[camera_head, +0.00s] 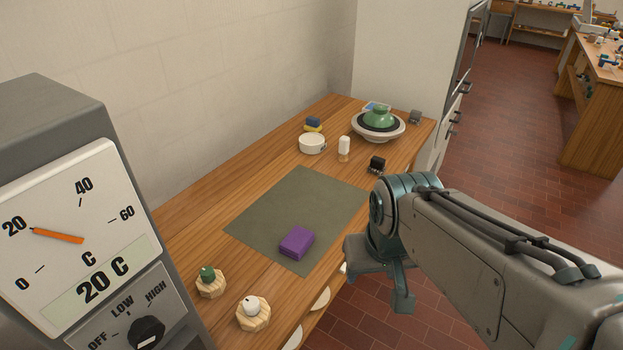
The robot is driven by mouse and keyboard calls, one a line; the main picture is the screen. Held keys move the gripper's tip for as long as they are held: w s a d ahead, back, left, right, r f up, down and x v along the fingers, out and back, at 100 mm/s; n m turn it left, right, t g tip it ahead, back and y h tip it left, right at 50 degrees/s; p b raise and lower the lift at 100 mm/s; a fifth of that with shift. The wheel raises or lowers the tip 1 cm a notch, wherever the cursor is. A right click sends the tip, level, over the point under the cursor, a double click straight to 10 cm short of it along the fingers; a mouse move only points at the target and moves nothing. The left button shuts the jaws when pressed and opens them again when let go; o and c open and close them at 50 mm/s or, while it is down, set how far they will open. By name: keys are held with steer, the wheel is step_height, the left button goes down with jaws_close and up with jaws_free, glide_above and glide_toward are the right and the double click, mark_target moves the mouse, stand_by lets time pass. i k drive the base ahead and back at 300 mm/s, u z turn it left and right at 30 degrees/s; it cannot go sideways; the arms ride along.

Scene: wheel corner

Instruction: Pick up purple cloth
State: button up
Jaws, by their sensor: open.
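The purple cloth (297,243) is a small folded block. It lies on the near part of a dark green mat (303,200) on the wooden table. My gripper (376,288) is at the front edge of the table, to the right of the cloth and apart from it. It is open, and I see nothing between its fingers. My arm comes in from the lower right and covers part of the table's right front side.
A grey heater-like box with a dial (75,235) stands at the left. Two wooden pieces with knobs (210,283) (253,313) sit near the front. A white bowl (312,143), a white bottle (344,149), a black item (376,164) and a green-topped wheel (378,123) stand behind the mat.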

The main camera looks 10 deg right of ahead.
mark_target(296, 243)
steer(key=z, duration=0.4)
steer(key=k, duration=0.4)
steer(key=u, duration=0.6)
steer(key=k, duration=0.85)
steer(key=z, duration=0.45)
steer(key=i, duration=0.7)
steer(key=z, duration=0.55)
steer(key=i, duration=0.7)
steer(key=u, duration=0.75)
steer(key=i, duration=0.55)
steer(key=u, duration=0.55)
